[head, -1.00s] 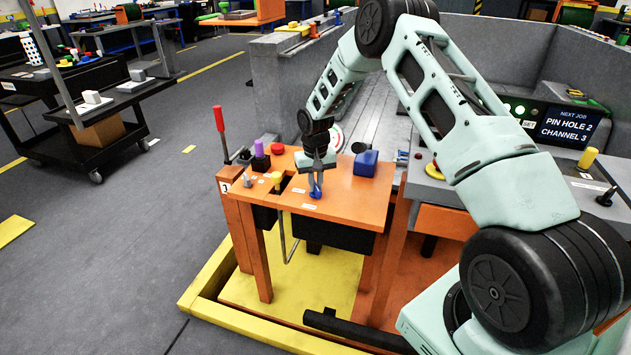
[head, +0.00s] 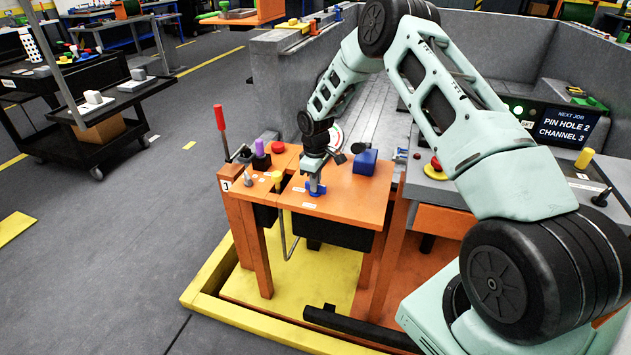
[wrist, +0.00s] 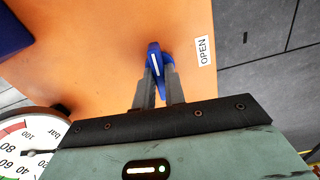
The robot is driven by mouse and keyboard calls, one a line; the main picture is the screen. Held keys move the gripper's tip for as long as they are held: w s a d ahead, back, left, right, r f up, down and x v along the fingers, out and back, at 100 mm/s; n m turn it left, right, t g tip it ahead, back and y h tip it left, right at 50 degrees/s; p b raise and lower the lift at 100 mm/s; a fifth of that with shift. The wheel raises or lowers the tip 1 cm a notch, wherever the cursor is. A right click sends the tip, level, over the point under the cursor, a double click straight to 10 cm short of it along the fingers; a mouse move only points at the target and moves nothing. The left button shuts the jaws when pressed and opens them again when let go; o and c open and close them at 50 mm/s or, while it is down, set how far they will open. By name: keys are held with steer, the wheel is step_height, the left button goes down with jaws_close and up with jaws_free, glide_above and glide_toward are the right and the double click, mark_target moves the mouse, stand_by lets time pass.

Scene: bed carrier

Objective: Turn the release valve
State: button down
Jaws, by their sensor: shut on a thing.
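The release valve is a blue lever handle with a white stripe (wrist: 154,62) on the orange table top (wrist: 110,40). In the wrist view it sits between my fingertips, beside a label reading OPEN (wrist: 203,51). In the head view the blue valve (head: 317,190) shows just under my gripper (head: 314,183), partly covered by the fingers. My gripper points down and is shut on the handle. A gauge marked bar (wrist: 28,145) shows at the lower left of the wrist view, partly hidden by the gripper body.
A blue block (head: 365,162) stands on the table right of my gripper. A red button (head: 278,147), a purple knob (head: 260,146), a yellow knob (head: 277,177) and a tall red-handled lever (head: 219,118) stand to the left. The table's front strip is mostly bare.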

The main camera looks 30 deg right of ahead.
steer(key=shift+n, duration=0.5)
steer(key=c, duration=1.5)
jaws_free()
steer(key=shift+o, duration=0.2)
step_height(320, 180, up, 18)
steer(key=shift+f, duration=0.25)
